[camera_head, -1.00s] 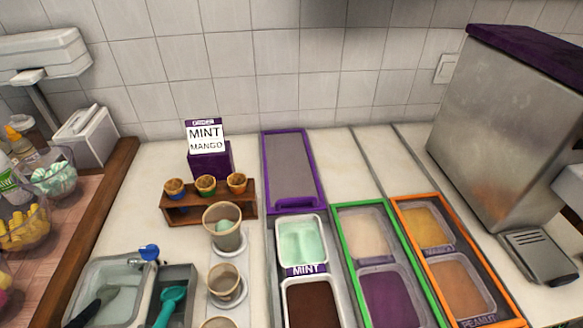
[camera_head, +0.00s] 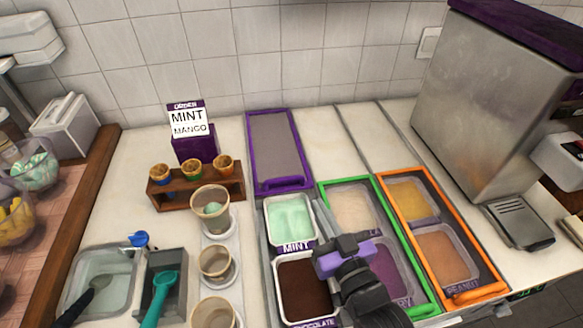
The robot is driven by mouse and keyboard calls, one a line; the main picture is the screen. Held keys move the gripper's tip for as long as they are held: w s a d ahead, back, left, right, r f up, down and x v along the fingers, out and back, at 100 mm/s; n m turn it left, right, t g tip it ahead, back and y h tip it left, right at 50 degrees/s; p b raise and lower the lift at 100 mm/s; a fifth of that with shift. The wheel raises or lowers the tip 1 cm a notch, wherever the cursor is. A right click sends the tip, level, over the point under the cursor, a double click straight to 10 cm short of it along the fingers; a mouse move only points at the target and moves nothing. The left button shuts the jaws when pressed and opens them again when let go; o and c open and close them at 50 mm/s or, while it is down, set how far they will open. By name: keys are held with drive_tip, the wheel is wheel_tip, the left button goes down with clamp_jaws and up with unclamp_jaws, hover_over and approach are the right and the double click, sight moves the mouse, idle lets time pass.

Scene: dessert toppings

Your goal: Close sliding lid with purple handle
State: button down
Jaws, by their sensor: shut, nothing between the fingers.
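The purple-framed sliding lid (camera_head: 275,148) lies slid back behind the ice cream tubs, near the wall. Its purple handle (camera_head: 283,185) runs along its front edge. In front of it the mint tub (camera_head: 290,220) and the chocolate tub (camera_head: 305,285) stand uncovered. My gripper (camera_head: 345,258) is shut and empty above the tubs, between the chocolate tub and the green-framed lid. It is well in front of the purple handle and apart from it. It hides part of the tub under the green lid.
The green-framed lid (camera_head: 323,190) and the orange-framed lid (camera_head: 402,238) cover tubs to the right. A cone rack (camera_head: 200,190), an order sign (camera_head: 188,120) and cups (camera_head: 210,205) stand left. A steel machine (camera_head: 490,100) stands at the back right.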

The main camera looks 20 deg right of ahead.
drive_tip(key=w+r+g, duration=0.3)
drive_tip(key=w+r, duration=0.1)
drive_tip(key=w, duration=1.1)
drive_tip(key=w+r+g, duration=0.4)
drive_tip(key=w, duration=1.1)
drive_tip(key=m+g+h, duration=0.1)
drive_tip(key=g, duration=0.6)
hover_over(292, 183)
wheel_tip(292, 183, down, 8)
drive_tip(key=x, duration=0.6)
drive_tip(key=p+x, duration=0.1)
drive_tip(key=x, duration=0.2)
drive_tip(key=shift+w+f, duration=0.15)
drive_tip(key=shift+w, duration=0.35)
drive_tip(key=shift+s+a+f+p, duration=0.1)
drive_tip(key=shift+s+f+p, duration=0.05)
drive_tip(key=shift+s+p, duration=0.65)
drive_tip(key=shift+s+a+f+p, duration=0.15)
drive_tip(key=shift+s+p, duration=0.35)
drive_tip(key=shift+s, duration=0.5)
drive_tip(key=shift+s+f, duration=0.1)
drive_tip(key=shift+s, duration=0.05)
drive_tip(key=shift+f, duration=0.1)
